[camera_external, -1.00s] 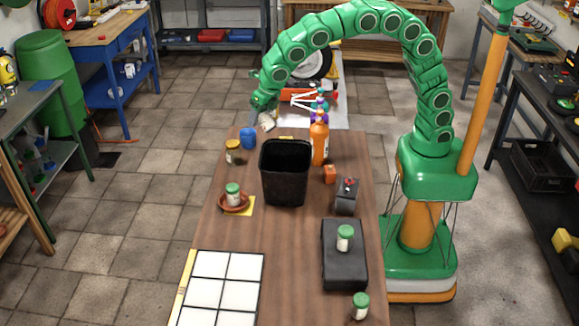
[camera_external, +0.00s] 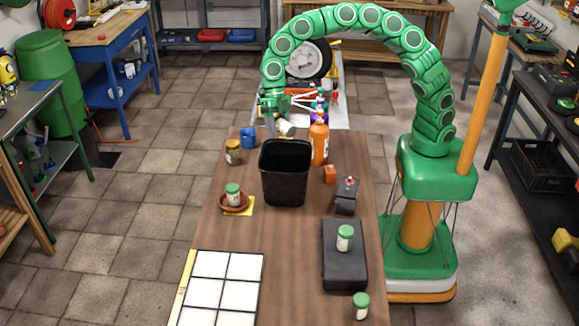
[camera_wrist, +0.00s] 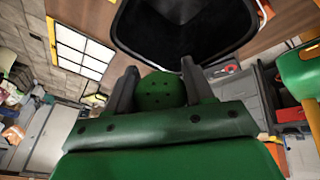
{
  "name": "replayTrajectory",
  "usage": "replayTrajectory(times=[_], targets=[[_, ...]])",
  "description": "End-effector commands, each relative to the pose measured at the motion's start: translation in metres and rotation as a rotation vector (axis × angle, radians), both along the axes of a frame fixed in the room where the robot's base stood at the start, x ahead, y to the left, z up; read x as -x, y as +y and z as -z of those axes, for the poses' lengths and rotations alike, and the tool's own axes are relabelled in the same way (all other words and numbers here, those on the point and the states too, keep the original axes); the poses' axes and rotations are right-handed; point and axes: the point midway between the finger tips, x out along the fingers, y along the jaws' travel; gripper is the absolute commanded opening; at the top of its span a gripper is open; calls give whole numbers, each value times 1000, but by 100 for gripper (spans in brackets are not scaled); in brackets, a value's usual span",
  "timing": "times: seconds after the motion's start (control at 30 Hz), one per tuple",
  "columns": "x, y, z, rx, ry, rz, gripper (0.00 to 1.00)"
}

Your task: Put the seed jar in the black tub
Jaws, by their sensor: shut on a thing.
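My gripper (camera_external: 277,128) is shut on a pale jar (camera_external: 287,129), taken to be the seed jar. In the wrist view its green lid (camera_wrist: 160,91) with small holes sits between the two dark fingers of my gripper (camera_wrist: 162,88). In the external view the jar is tilted, just behind the black tub's far rim. The black tub (camera_external: 285,178) stands upright and open on the wooden table. In the wrist view the tub (camera_wrist: 185,30) opens right beyond the jar. The tub's floor is not clearly seen.
An orange bottle (camera_external: 319,143) stands close right of the tub. A blue cup (camera_external: 248,138) and amber jar (camera_external: 233,152) are at left. Other green-lidded jars stand on a saucer (camera_external: 233,194), a black box (camera_external: 345,240) and the front right corner (camera_external: 361,305). The table's middle is clear.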

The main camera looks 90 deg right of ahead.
Motion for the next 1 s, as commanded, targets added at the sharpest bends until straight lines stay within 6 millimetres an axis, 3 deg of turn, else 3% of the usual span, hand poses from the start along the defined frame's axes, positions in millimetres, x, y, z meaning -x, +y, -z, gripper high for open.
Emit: replayTrajectory(times=[0.47, 1.0], targets=[[6, -2, 15, -18, 22, -4, 22], [6, -2, 61, -17, 23, -2, 22]])
